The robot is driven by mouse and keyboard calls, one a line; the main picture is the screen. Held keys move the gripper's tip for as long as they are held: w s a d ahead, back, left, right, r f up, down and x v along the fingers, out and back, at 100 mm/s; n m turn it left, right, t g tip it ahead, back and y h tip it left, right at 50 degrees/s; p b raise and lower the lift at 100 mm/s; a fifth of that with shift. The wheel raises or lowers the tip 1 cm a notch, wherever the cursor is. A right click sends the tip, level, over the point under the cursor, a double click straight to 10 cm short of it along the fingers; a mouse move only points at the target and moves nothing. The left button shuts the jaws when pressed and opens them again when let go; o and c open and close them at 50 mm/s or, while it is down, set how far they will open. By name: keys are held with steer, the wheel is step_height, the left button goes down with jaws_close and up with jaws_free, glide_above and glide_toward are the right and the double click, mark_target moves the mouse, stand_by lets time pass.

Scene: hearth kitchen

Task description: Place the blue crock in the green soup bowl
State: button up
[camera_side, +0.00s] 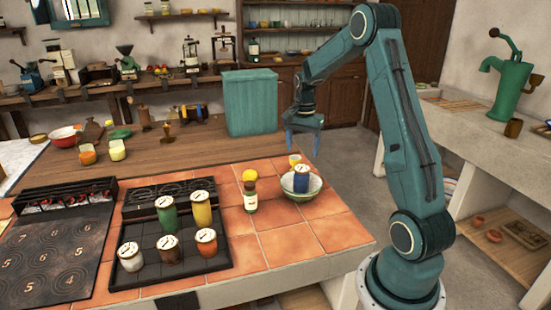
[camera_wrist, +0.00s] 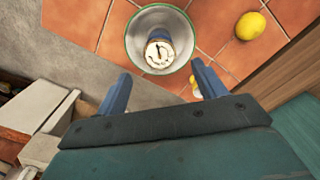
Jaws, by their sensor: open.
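The blue crock (camera_side: 301,180) stands in the green soup bowl (camera_side: 311,190), near the right end of the tiled counter. In the wrist view the crock (camera_wrist: 160,52) shows its pale lid with dark markings, inside the bowl's green rim (camera_wrist: 133,22). It looks about upright. My gripper (camera_side: 303,150) is above the bowl, pointing down, with nothing between its fingers. In the wrist view my gripper (camera_wrist: 159,90) has its two blue fingers spread wide, apart from the crock.
A black tray (camera_side: 190,268) holds several lidded crocks farther left. A green box (camera_side: 250,102) stands behind. Bare tiles (camera_side: 290,240) lie in front of the bowl.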

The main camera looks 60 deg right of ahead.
steer(key=s+a+r+n+t+h, duration=0.15)
steer(key=a+r+n, duration=0.25)
steer(key=a+r, duration=0.45)
steer(key=s+a+r+n+t+y, duration=0.15)
steer(key=a+r+n, duration=0.3)
steer(key=a, duration=0.65)
steer(key=s+a+r+n+t, duration=0.1)
steer(key=s+a+n+t, duration=0.1)
steer(key=s+a+n, duration=0.7)
steer(key=s+a, duration=0.3)
steer(key=s, duration=0.2)
steer(key=shift+s+a+r+t, duration=0.15)
steer(key=shift+t, duration=0.15)
